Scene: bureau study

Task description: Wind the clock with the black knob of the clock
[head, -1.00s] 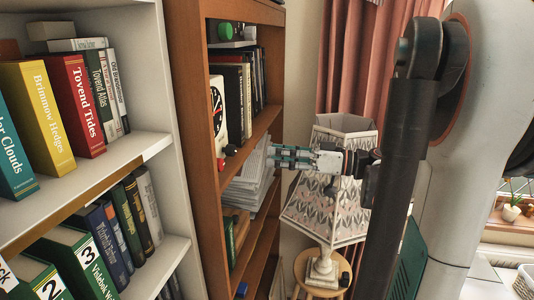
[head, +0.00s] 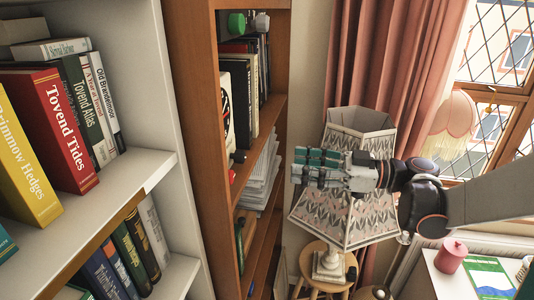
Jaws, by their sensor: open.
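The clock (head: 226,102) stands in the brown bookcase, a pale body with a white face seen at a steep slant, so most of its dial is hidden. A small black knob (head: 238,156) shows low at the clock's front, with a red part (head: 232,176) below it. My gripper (head: 299,168) is open and empty, its teal-and-grey fingers pointing left toward the bookcase. It is apart from the clock, to its right, in front of the patterned lampshade.
The brown bookcase (head: 198,120) holds books and stacked papers (head: 262,175). A white bookcase (head: 163,160) with books fills the left. The lamp (head: 345,215) stands on a round stool (head: 325,259) behind my gripper. A pink curtain and window are at the right.

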